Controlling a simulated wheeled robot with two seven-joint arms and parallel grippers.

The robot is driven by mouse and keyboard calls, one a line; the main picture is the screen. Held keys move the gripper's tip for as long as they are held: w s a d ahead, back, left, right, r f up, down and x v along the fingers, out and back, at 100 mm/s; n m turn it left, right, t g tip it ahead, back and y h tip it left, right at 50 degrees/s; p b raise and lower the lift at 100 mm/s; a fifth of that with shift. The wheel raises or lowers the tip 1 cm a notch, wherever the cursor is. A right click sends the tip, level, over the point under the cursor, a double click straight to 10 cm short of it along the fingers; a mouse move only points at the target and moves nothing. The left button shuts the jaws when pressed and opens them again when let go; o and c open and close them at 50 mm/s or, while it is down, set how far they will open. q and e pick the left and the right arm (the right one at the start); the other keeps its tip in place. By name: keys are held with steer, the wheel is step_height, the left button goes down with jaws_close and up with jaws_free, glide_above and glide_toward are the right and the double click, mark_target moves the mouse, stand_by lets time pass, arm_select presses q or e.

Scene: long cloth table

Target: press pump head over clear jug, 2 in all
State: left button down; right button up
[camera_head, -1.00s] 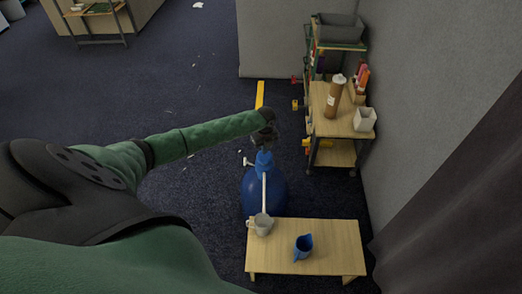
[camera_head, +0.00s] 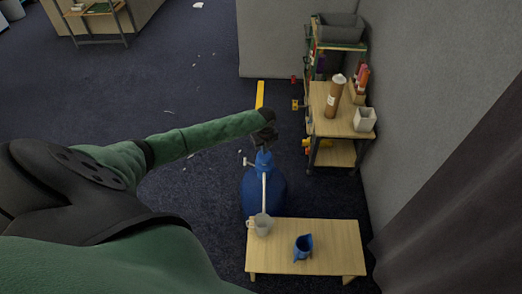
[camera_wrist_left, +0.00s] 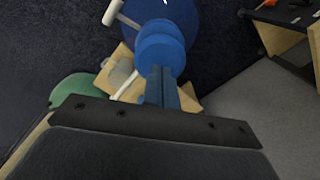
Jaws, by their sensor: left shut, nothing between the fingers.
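The blue bottle (camera_head: 264,195) stands on the floor behind a small wooden table. Its blue pump head (camera_head: 263,160) is on top, and a long white spout runs down toward the table. The pump head also shows in the left wrist view (camera_wrist_left: 158,50). The clear jug (camera_head: 262,224) stands upright on the table's back left, at the lower end of the spout. My left gripper (camera_head: 263,146) is shut and empty, pointing down right at the pump head's top. Its fingertips appear to meet the head, but contact is not certain. My right gripper is not in view.
A wooden shelf unit (camera_head: 345,125) with a brown bottle (camera_head: 335,97) and a white cup (camera_head: 364,119) stands at the right wall.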

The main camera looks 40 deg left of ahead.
arm_select(q)
steer(key=shift+f, duration=0.3)
stand_by(0.4)
steer(key=shift+f+b, duration=0.5)
steer(key=shift+f, duration=0.2)
steer(key=shift+f+b, duration=0.55)
steer(key=shift+f, duration=0.7)
steer(key=shift+r, duration=0.15)
steer(key=shift+r+p, duration=1.7)
steer(key=shift+r, duration=0.35)
steer(key=shift+f, duration=0.25)
